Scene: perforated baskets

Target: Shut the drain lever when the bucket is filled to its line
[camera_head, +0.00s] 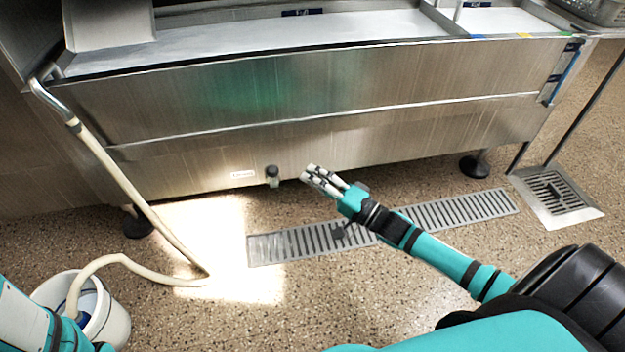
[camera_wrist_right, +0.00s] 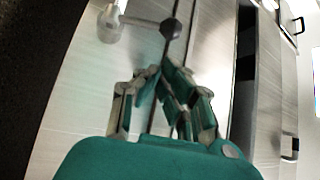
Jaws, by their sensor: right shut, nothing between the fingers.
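The drain lever (camera_head: 272,175) is a small dark knob low on the front of the steel tank. In the right wrist view, a dark knob (camera_wrist_right: 172,28) on a metal stem stands just beyond the fingertips. My right gripper (camera_head: 308,174) is shut and empty, a little right of the lever in the head view; its fingers also show in the right wrist view (camera_wrist_right: 162,80). The white bucket (camera_head: 116,325) stands on the floor at lower left, partly hidden by my left arm. Some blue shows inside it, but its fill line and level cannot be made out. My left gripper is out of view.
A cream hose (camera_head: 135,190) runs from the tank's left end across the floor into the bucket. The long steel tank (camera_head: 330,125) spans the back. A floor grate (camera_head: 440,214) lies below my right forearm, and a square drain (camera_head: 556,195) at the right.

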